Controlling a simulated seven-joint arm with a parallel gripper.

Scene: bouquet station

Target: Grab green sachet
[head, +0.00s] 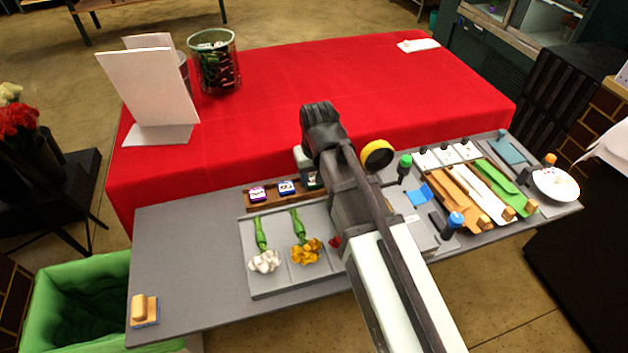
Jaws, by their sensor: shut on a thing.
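My gripper (306,163) is low over the right part of a small wooden rack (262,201) on the grey table. It is shut on the green sachet (314,180), which shows only as a small dark green and white patch beside the fingers. My arm hides most of the grip and the rack's right end. A pink sachet (258,194) and a blue sachet (286,188) stand in the rack to the left of my gripper.
A grey tray (274,281) in front holds white flowers (264,261) and orange flowers (306,251) with green stems. The grey table's left part is mostly clear, with a wooden block (144,309).

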